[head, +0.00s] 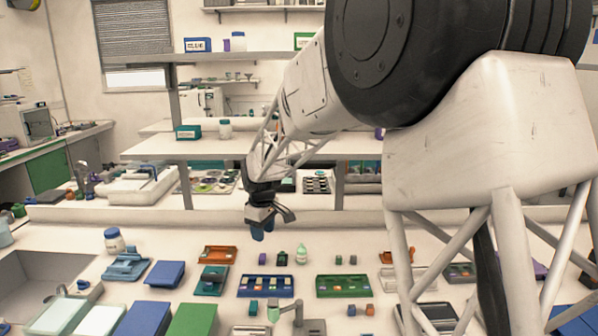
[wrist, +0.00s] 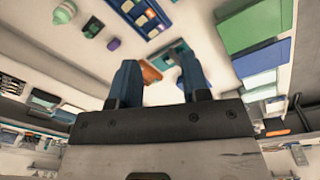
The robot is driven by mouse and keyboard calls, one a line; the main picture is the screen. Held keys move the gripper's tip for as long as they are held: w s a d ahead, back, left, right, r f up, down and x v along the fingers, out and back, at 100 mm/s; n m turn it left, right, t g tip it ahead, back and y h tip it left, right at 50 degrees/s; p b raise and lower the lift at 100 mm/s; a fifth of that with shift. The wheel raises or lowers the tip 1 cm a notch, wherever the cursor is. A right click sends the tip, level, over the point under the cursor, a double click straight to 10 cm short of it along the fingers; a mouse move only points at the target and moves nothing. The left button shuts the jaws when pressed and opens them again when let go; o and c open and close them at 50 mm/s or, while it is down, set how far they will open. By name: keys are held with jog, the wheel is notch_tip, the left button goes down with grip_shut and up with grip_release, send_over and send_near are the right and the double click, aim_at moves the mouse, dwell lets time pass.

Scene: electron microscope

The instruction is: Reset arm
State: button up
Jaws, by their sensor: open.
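My gripper (head: 262,222) hangs above the back part of the white bench in the head view, with its blue fingers pointing down. In the wrist view my gripper (wrist: 160,78) shows two blue fingers standing apart with nothing between them. Beyond the fingers lie an orange tray (wrist: 150,73) and a teal holder (wrist: 172,53), both apart from the fingers. My arm reaches in from the right of the head view and hides part of the bench there.
The bench holds a blue tray (head: 245,286) with small blocks, a green tray (head: 321,286), blue box (head: 165,273), green box (head: 193,320) and white bottle (head: 114,240). A sink (head: 35,278) is at left. A shelf (head: 150,149) stands behind. Air around the gripper looks clear.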

jog(key=s+d+r+m+t, duration=0.1)
jog(key=s+d+r+m, duration=0.3)
jog(key=s+d, duration=0.55)
jog(key=s+d+r+m, duration=0.2)
jog(key=s+d+r, duration=0.4)
jog(key=s+d, duration=0.4)
jog(key=s+d+f+m, duration=0.1)
jog(key=s+d+m, duration=0.2)
jog(key=s, duration=0.9)
jog(key=s+d+f+m, duration=0.2)
jog(key=s+d, duration=0.4)
jog(key=s, duration=0.7)
jog(key=shift+s+d+f+m+t, duration=0.2)
jog(key=shift+f+m+t, duration=0.15)
jog(key=shift+m, duration=0.45)
